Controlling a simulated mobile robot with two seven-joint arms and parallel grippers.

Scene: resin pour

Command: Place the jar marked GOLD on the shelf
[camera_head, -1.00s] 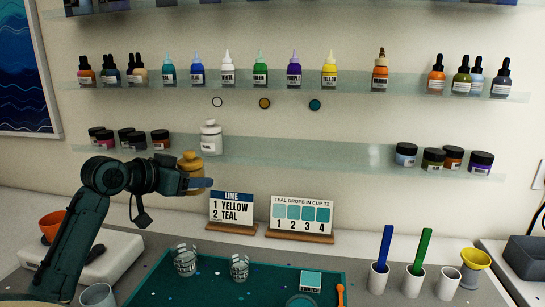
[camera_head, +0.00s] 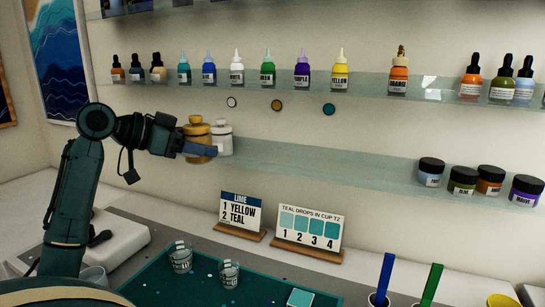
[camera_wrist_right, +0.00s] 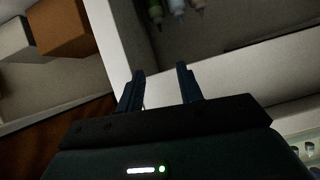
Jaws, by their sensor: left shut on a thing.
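The gold jar (camera_head: 196,130) is upright in my left gripper (camera_head: 201,151), which is shut on it. The jar is level with the lower glass shelf (camera_head: 330,172), just left of a white jar (camera_head: 222,132) and partly overlapping it in the head view. I cannot tell whether its base touches the shelf. Its label is not readable. My right gripper (camera_wrist_right: 161,77) shows in the right wrist view with its fingers apart and nothing between them.
Several dark-lidded jars, one of them a blue-grey jar (camera_head: 430,171), stand at the shelf's right end. The shelf between them and the white jar is clear. Dropper bottles line the upper shelf (camera_head: 370,80). Sign cards (camera_head: 240,212) and a teal mat (camera_head: 150,285) are below.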

